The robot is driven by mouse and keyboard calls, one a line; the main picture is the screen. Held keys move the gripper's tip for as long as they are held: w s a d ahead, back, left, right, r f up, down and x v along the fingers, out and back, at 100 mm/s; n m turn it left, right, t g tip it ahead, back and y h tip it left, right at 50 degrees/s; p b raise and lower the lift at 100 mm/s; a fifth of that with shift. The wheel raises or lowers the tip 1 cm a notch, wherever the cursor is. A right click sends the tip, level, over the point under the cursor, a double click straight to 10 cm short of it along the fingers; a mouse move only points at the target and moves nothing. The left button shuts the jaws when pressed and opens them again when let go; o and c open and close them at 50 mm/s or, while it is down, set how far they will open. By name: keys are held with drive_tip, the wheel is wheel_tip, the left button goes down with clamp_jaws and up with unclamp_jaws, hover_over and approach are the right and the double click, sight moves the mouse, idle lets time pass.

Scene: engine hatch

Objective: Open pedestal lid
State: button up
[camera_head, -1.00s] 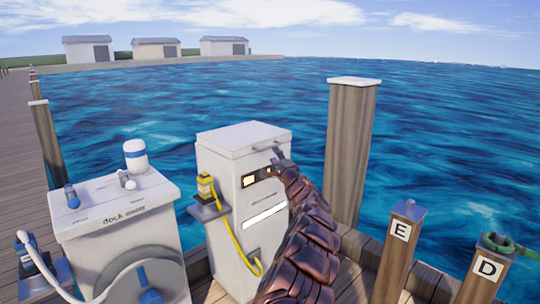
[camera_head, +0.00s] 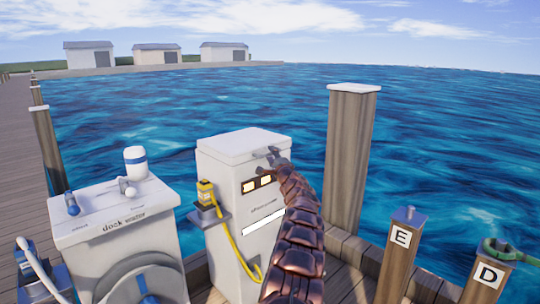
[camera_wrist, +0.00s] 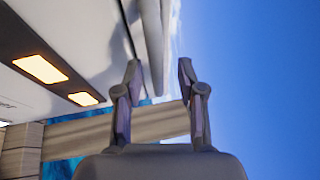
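The white pedestal (camera_head: 232,190) stands upright at the middle of the dock, with two lit amber windows on its front. Its lid (camera_head: 243,142) lies flat on top and looks closed. The lid's edge (camera_wrist: 153,40) runs just beyond the left fingertip. Whether a finger touches the lid or its handle cannot be told, as my gripper covers that part.
A yellow cable (camera_head: 232,240) hangs on the pedestal's left side. A tall wooden piling (camera_head: 350,150) stands behind right; posts E (camera_head: 400,240) and D (camera_head: 487,275) are at right.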

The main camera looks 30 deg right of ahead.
drive_tip(key=shift+x, duration=0.85)
drive_tip(key=shift+f, duration=0.2)
clamp_jaws()
